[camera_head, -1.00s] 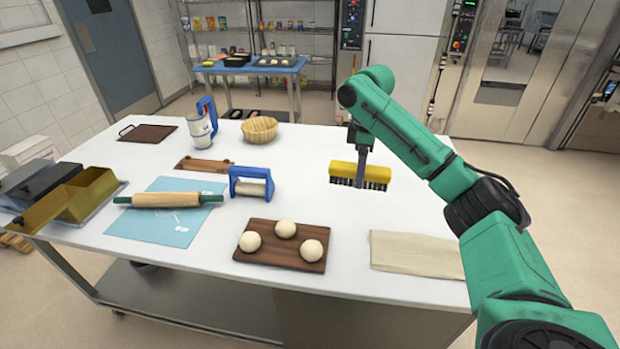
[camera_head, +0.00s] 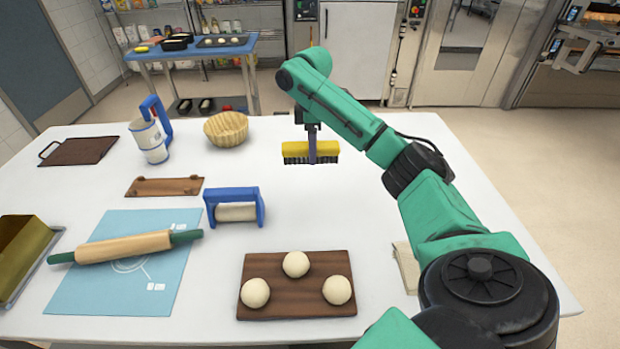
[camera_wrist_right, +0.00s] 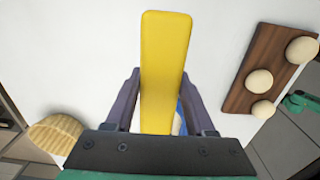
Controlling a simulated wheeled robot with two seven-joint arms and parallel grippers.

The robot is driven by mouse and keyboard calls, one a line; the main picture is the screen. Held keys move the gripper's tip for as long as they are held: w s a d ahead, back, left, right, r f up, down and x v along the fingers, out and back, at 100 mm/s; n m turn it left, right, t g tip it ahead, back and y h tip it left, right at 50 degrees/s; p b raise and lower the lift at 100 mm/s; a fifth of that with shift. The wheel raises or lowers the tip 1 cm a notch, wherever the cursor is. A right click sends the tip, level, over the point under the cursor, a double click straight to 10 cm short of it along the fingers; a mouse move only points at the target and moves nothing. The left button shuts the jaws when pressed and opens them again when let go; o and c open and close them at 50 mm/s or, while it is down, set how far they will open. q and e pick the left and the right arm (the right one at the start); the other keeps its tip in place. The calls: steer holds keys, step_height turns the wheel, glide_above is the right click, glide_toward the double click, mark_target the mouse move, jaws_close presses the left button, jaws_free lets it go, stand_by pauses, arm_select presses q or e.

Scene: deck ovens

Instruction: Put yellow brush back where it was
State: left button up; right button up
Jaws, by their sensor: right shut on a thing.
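The yellow brush (camera_head: 296,148) has a yellow block with dark bristles pointing down. My right gripper (camera_head: 312,150) is shut on the middle of it, over the back middle of the white table. In the head view I cannot tell whether the bristles touch the table. In the right wrist view the brush (camera_wrist_right: 165,75) stands lengthwise between the two fingers of the right gripper (camera_wrist_right: 160,95). My left gripper does not show.
A wicker basket (camera_head: 227,129) and a blue-handled sifter (camera_head: 150,140) stand left of the brush. A blue roller tool (camera_head: 235,208) and a board with dough balls (camera_head: 296,304) lie nearer. A folded cloth (camera_head: 407,268) is partly behind my arm. White table (camera_head: 340,220) around the brush is clear.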

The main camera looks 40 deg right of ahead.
glide_above(310, 192)
step_height(310, 192, down, 4)
steer(key=shift+d+f+p, duration=0.1)
steer(key=shift+f+p, duration=0.05)
steer(key=shift+p, duration=0.15)
step_height(310, 192, down, 3)
steer(key=shift+w+f, duration=0.1)
steer(key=shift+f, duration=0.05)
steer(key=shift+f+p, duration=0.3)
steer(key=shift+f, duration=0.1)
step_height(310, 192, down, 4)
steer(key=shift+f+p, duration=0.1)
steer(key=shift+p, duration=0.25)
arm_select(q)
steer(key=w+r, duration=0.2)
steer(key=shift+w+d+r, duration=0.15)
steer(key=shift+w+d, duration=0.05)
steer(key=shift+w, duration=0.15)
arm_select(e)
steer(key=shift+f, duration=0.3)
steer(key=shift+f, duration=0.1)
steer(key=o, duration=1.2)
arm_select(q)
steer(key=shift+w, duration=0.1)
